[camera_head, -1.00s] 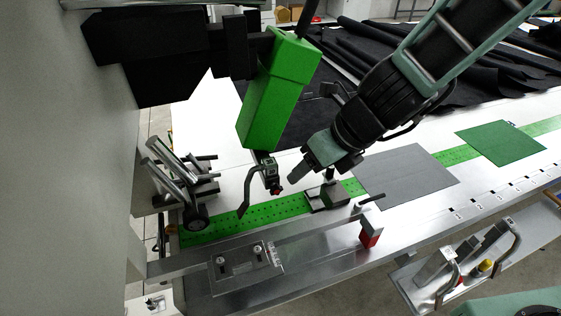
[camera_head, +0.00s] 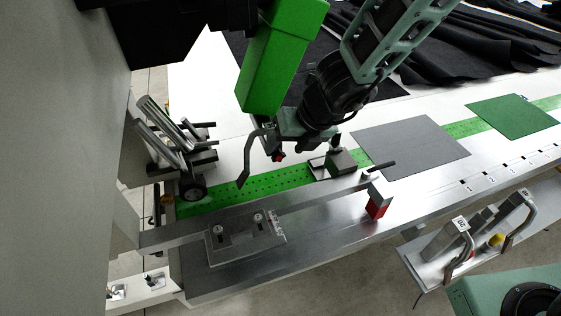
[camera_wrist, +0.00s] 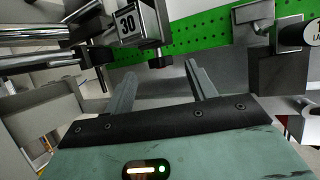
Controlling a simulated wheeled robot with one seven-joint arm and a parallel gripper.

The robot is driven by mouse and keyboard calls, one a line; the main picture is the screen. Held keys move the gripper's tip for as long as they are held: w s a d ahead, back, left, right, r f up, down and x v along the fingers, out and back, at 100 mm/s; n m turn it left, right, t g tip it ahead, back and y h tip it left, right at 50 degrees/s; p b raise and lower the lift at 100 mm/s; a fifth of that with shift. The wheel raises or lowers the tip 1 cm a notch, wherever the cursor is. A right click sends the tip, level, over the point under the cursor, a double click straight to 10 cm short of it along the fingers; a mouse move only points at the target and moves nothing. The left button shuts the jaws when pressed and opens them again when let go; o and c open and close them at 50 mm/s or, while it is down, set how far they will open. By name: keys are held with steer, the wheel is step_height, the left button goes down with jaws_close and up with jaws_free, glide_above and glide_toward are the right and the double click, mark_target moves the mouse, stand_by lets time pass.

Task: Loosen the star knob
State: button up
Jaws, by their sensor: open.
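A small dark knob (camera_wrist: 160,62) sits at the lower end of a metal block marked 30 (camera_wrist: 128,24) in the wrist view. It looks like the star knob, but its shape is too small to confirm. My gripper (camera_wrist: 160,75) is open, with one finger on each side below the knob. I cannot tell if the fingers touch it. My wrist partly hides this area.
A perforated green strip (camera_head: 255,187) runs along the metal table. A small clamp block (camera_head: 341,161) stands close to my gripper. A grey sheet (camera_head: 415,147) and a green sheet (camera_head: 512,118) lie to the right. A red block (camera_head: 377,203) stands near the front edge.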

mark_target(281, 152)
steer(key=b+x, duration=0.1)
steer(key=x, duration=0.3)
steer(key=c, duration=1)
